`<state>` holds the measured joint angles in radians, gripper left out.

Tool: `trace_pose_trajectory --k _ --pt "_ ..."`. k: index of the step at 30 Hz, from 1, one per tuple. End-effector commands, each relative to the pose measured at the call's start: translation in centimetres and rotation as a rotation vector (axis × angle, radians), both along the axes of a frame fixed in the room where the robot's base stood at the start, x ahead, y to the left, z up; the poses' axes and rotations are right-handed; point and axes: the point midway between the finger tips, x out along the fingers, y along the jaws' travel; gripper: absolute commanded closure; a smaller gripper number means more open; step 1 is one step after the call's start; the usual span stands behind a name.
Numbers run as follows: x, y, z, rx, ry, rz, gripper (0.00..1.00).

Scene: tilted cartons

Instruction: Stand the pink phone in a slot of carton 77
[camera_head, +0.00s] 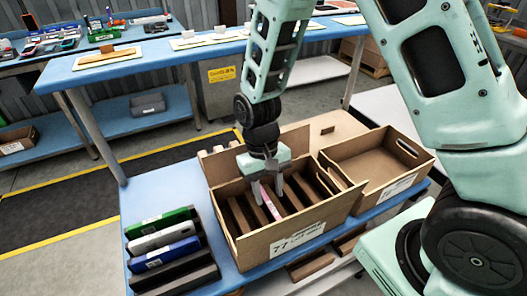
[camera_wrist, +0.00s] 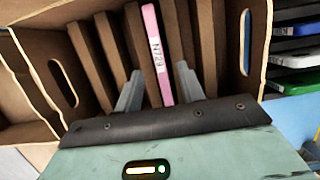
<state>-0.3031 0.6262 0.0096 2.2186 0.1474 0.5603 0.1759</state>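The pink phone (camera_head: 269,205) stands on edge in a slot of carton 77 (camera_head: 330,214), between brown dividers and leaning slightly. Its white label shows in the wrist view, where the pink phone (camera_wrist: 157,48) lies between my fingers. My gripper (camera_head: 267,188) points down into the carton. In the wrist view my gripper (camera_wrist: 158,72) is open, with a gap on each side of the phone. The phone's lower part is hidden by the dividers and by my gripper's body.
A second, empty carton (camera_head: 372,150) stands right of carton 77. A black rack with green, silver and blue phones (camera_head: 165,238) lies at the left on the blue table (camera_head: 140,200). Another blue table (camera_head: 140,67) with small items stands behind.

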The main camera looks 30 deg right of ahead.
Motion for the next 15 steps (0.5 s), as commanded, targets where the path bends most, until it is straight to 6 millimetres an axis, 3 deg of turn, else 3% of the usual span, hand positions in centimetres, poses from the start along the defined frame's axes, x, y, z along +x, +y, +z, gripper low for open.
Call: trace_pose_trajectory --k 9,15 --pt "2.2 0.1 7.4 0.002 -0.008 0.000 0.61" --pt "3.2 0.0 11.1 0.001 -0.005 0.000 0.61"
